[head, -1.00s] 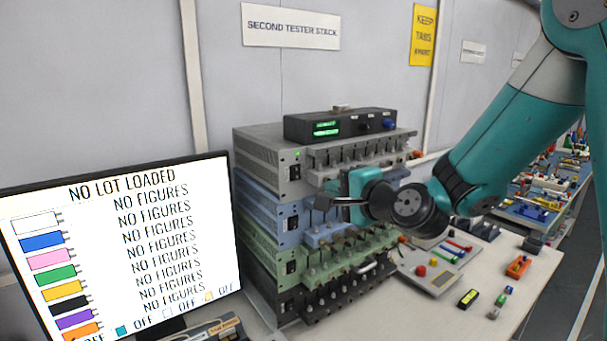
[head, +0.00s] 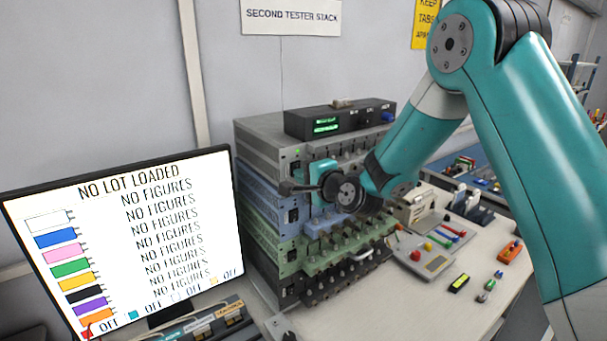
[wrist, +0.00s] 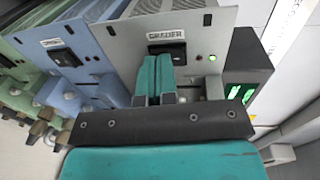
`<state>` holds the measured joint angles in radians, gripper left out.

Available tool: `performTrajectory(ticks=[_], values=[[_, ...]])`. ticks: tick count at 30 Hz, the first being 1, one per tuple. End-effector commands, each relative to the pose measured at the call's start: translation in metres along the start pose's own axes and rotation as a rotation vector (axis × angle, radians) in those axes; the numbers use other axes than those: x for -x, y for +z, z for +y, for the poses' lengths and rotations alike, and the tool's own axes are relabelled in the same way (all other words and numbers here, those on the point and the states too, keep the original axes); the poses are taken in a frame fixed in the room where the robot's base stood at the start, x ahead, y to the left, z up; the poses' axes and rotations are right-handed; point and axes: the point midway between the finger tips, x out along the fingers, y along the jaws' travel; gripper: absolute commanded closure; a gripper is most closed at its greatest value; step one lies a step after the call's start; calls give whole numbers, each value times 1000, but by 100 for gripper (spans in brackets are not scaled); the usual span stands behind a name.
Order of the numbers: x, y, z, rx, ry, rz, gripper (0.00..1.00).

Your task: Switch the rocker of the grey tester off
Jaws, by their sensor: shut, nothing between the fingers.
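The grey tester (head: 268,134) is the top unit of the stack in the head view. In the wrist view its grey front panel (wrist: 124,48) fills the upper middle, with a black rocker (wrist: 167,47) under a name label. A small green lamp (wrist: 212,57) glows to the right of the rocker. My gripper (wrist: 158,60) is shut and empty, its teal fingertips right at the rocker's lower edge. I cannot tell whether they touch it. They partly cover the rocker, and its tilt is unclear. In the head view my gripper (head: 318,180) is at the stack's front.
Below the grey tester are blue (head: 262,196), green (head: 262,232) and black (head: 290,290) testers with rows of clamps. A black box (head: 340,120) with green displays sits on top. A monitor (head: 130,240) stands left. The table (head: 420,310) is partly clear in front.

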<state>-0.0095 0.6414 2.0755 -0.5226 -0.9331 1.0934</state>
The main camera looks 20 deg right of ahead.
Motion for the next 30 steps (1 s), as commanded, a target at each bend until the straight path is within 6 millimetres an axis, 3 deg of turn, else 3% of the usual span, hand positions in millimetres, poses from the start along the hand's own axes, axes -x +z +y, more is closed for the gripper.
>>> performTrajectory(ticks=[17, 20, 30], values=[[-13, 1, 13, 2, -204, -1, 100], [-12, 1, 2, 3, -205, -1, 100], [0, 3, 9, 1, -203, -6, 100]])
